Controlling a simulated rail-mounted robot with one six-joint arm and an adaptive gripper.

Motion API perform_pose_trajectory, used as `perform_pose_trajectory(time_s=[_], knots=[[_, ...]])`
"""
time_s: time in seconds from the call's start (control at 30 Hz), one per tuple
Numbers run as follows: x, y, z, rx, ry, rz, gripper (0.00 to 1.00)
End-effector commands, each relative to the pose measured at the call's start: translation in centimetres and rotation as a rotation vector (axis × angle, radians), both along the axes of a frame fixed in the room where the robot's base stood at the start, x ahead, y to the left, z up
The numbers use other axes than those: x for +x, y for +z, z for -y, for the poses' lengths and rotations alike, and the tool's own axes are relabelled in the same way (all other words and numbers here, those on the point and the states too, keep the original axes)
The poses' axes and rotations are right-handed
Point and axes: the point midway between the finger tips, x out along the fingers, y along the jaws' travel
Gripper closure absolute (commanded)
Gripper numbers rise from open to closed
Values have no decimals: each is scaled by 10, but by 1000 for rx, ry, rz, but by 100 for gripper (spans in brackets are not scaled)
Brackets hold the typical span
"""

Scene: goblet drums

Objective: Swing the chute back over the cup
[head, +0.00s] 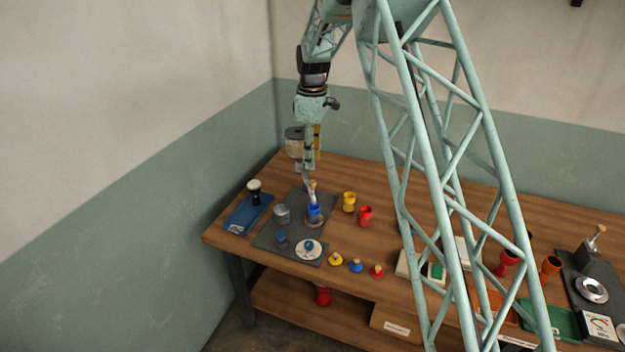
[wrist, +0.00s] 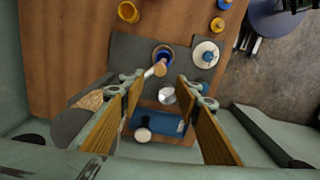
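A pale metal chute (head: 306,181) with a wooden knob (head: 312,185) hangs below the grey hopper (head: 294,143). Its lower end appears to be at the blue goblet drum (head: 314,210); I cannot tell the exact gap. A grey metal cup (head: 282,214) stands left of the blue drum on the dark mat. My gripper (head: 309,167) points down just above the chute. In the wrist view my gripper (wrist: 161,80) is open, fingers wide apart. The knob (wrist: 160,69) shows between the fingertips, beside the blue drum (wrist: 163,54). The cup (wrist: 167,95) also shows between the fingers.
A blue tray (head: 247,214) with a dark, white-topped tool lies at left. A white dial (head: 308,249) is at the mat's front. Yellow (head: 349,201) and red (head: 366,215) drums stand at right, with small coloured pieces in front. The hopper is close beside my gripper.

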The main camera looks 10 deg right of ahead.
Motion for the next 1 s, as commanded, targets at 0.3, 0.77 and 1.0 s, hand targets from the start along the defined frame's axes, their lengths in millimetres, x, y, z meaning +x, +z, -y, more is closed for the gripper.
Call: perform_pose_trajectory(time_s=[0.3,0.77,1.0], knots=[[-1,-43,0,0,0,-2,70],[0,-89,0,0,0,-1,70],[0,-93,0,0,0,0,70]])
